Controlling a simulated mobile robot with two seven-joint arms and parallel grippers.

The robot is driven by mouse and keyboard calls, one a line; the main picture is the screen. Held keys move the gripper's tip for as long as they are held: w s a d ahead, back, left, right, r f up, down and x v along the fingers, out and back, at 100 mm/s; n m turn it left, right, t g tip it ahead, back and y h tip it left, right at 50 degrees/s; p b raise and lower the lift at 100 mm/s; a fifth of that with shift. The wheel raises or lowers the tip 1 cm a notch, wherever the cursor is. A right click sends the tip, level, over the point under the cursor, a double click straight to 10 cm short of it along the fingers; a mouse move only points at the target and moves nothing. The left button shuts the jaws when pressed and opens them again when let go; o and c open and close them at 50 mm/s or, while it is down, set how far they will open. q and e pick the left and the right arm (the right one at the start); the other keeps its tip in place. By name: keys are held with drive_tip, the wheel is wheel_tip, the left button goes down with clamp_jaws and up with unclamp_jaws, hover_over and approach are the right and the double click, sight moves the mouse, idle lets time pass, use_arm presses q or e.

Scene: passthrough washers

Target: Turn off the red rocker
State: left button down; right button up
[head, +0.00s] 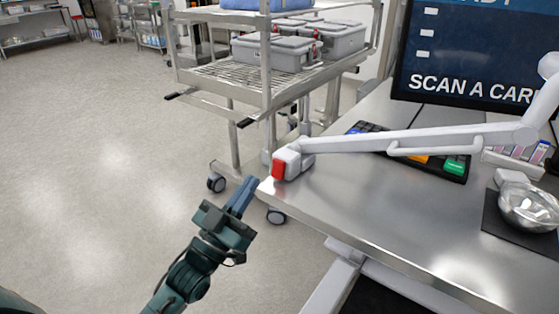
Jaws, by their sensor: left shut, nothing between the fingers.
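The red rocker (278,168) is a small red piece on the front face of a white housing. The housing (293,160) sits at the table's left corner, at the base of a long white arm. My left gripper (243,190) is shut and empty, with its blue fingers pointing up and right toward the rocker. It is a short way below and left of the rocker in the picture, with a visible gap between them. I cannot tell which way the rocker is set. My right gripper is not in view.
The steel table (370,222) fills the right side. On it are a keypad (455,168), a monitor (478,50) and a metal bowl (530,207) on a dark mat. A wire cart (225,82) with grey cases stands behind. The floor to the left is clear.

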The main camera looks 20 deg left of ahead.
use_arm(q)
drive_tip(key=shift+s, duration=0.1)
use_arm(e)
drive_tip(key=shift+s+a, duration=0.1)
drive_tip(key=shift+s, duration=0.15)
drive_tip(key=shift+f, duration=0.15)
use_arm(q)
wheel_tip(320, 180, up, 5)
drive_tip(key=p, duration=0.2)
hover_over(278, 169)
drive_tip(key=s, duration=0.2)
drive_tip(key=shift+w+a+r, duration=0.1)
drive_tip(key=shift+w+a, duration=0.15)
wheel_tip(278, 169, down, 3)
drive_tip(key=shift+r+b, duration=0.2)
drive_tip(key=shift+b, duration=0.2)
drive_tip(key=shift+s+f, duration=0.2)
drive_tip(key=shift+f, duration=0.6)
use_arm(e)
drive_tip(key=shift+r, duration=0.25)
